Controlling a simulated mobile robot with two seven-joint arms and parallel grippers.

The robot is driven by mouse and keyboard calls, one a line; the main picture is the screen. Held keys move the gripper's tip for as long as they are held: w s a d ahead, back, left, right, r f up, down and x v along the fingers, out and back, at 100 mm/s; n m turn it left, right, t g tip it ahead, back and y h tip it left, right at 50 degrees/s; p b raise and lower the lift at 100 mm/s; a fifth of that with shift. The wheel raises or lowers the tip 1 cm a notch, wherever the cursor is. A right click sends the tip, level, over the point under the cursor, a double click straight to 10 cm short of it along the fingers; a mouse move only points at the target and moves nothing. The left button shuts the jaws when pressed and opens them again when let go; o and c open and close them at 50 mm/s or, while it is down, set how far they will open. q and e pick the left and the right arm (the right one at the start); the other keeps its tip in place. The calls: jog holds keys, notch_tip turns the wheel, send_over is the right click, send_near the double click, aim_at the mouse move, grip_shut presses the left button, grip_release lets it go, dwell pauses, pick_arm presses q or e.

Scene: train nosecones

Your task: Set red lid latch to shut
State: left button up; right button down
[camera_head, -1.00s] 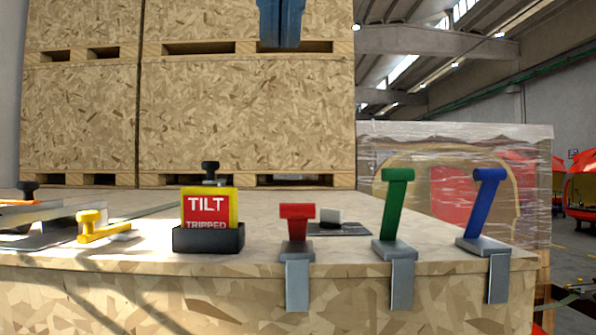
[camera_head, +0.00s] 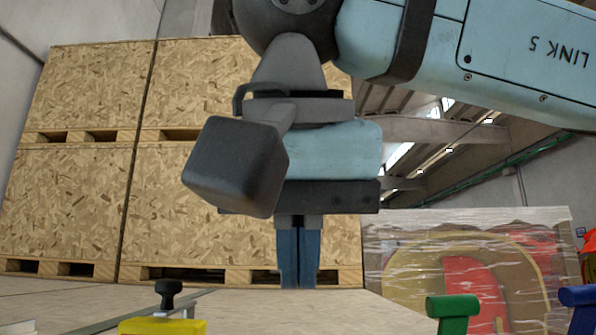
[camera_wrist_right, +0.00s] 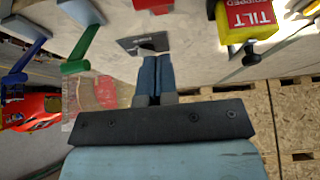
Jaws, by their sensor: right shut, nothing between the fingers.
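The red latch (camera_wrist_right: 153,5) shows only in part at the top edge of the right wrist view, which looks inverted. It is out of the head view now, so its full pose cannot be told. My right gripper (camera_head: 298,286) hangs straight down in the head view, its two blue fingers together and empty. In the right wrist view the gripper (camera_wrist_right: 156,58) points toward the table, short of the red latch and apart from it. My left gripper is in neither current view.
The green latch (camera_wrist_right: 84,48) and blue latch (camera_wrist_right: 24,50) stand beside the red one. A small dark plate (camera_wrist_right: 133,44) lies near the fingertips. The yellow TILT box (camera_wrist_right: 249,30) is on the other side. Wooden crates (camera_head: 75,200) stand behind.

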jog(key=f, duration=0.3)
jog(key=shift+s+f+p, duration=0.2)
jog(key=shift+f+p, duration=0.1)
jog(key=shift+f, duration=0.05)
jog(key=shift+s+f, duration=0.25)
jog(key=shift+f, duration=0.2)
pick_arm(q)
jog(key=shift+a+r, duration=0.1)
jog(key=shift+r, duration=0.35)
pick_arm(e)
jog(key=shift+w+f, duration=0.1)
jog(key=shift+w, duration=0.05)
jog(key=shift+a, duration=0.1)
